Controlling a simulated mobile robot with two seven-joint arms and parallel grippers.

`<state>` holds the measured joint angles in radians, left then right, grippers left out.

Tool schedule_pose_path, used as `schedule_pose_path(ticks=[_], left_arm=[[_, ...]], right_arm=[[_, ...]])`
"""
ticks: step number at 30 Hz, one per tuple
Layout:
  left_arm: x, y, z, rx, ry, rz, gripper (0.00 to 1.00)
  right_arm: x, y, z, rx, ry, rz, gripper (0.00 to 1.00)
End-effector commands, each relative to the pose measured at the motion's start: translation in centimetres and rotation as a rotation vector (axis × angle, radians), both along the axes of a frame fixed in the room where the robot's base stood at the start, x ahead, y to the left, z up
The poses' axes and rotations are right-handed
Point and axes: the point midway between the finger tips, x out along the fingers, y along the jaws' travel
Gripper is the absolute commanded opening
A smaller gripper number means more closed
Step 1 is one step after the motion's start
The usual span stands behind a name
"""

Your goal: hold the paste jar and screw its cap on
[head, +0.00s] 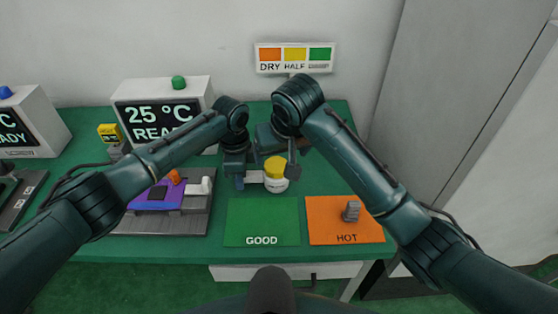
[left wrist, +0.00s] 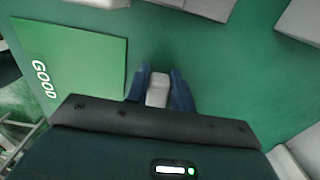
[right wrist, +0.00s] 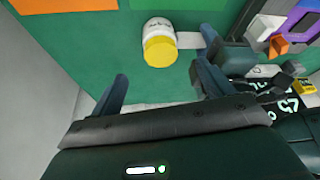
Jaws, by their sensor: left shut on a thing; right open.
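The paste jar (head: 276,186) is white with dark print and stands upright over the green table behind the GOOD mat. Its yellow cap (head: 275,167) sits on top; I cannot tell how tight it is. A pale bar joins the jar's side in the right wrist view (right wrist: 188,40). My left gripper (head: 241,181) is shut on this bar, left of the jar; the left wrist view shows the white end (left wrist: 157,90) between its fingers. My right gripper (right wrist: 160,88) is open and empty, with the jar and cap (right wrist: 160,51) ahead of its fingers, apart from them.
The green GOOD mat (head: 262,215) lies in front of the jar. The orange HOT mat (head: 330,232) at right carries a small grey piece (head: 352,211). A grey tray (head: 190,222) with a purple piece is at left. A 25 °C display box (head: 193,90) and a three-colour sign (head: 294,57) stand behind.

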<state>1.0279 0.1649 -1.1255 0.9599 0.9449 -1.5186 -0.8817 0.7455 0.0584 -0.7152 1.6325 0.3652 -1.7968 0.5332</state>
Motion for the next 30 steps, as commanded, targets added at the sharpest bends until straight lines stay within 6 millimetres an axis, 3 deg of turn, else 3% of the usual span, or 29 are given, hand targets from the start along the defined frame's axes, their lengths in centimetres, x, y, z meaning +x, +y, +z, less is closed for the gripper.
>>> schedule_pose_path(ticks=[6,12,25,30], left_arm=[[0.0,0.0,0.0,0.000,0.000,0.000,0.00],[0.0,0.0,0.0,0.000,0.000,0.000,0.00],[0.0,0.0,0.0,0.000,0.000,0.000,0.00],[0.0,0.0,0.0,0.000,0.000,0.000,0.00]], right_arm=[[1.5,0.4,-3.9,-0.003,0.003,0.000,0.80],[2.5,0.7,-6.1,-0.002,0.001,0.001,0.80],[2.8,0.8,-6.9,-0.001,0.000,0.003,0.79],[2.7,0.8,-6.9,-0.001,0.000,0.002,0.65]])
